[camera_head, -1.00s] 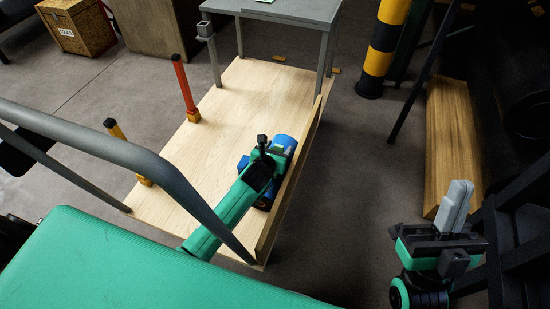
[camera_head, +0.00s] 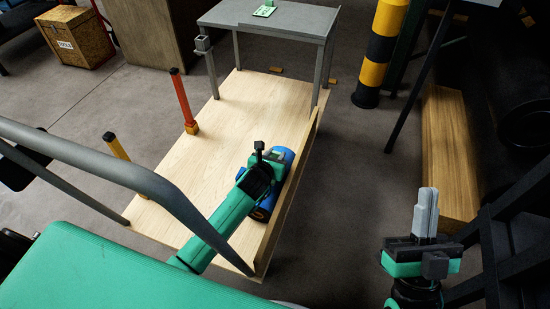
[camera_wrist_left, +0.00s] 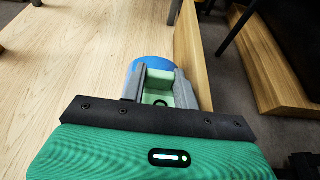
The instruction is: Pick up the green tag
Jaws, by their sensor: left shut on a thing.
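My left gripper (camera_head: 268,158) is low over the wooden board, beside its raised edge. In the left wrist view its grey fingers (camera_wrist_left: 160,88) are shut on a pale green piece with a dark ring mark (camera_wrist_left: 158,99), which looks like the green tag. A blue round thing (camera_wrist_left: 152,65) is just beyond the fingers; it also shows beside the gripper in the head view (camera_head: 284,158). Whether the tag touches it is hidden. My right gripper (camera_head: 426,212) points up at the right, its fingers close together and seen nearly side-on, with nothing visible in them.
A grey table (camera_head: 290,22) at the back bears a pale green card (camera_head: 264,11) and a small green block (camera_head: 271,2). An orange post (camera_head: 183,100) and a yellow-black post (camera_head: 116,147) stand along the wooden board (camera_head: 225,125). A striped bollard (camera_head: 380,50) stands behind right.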

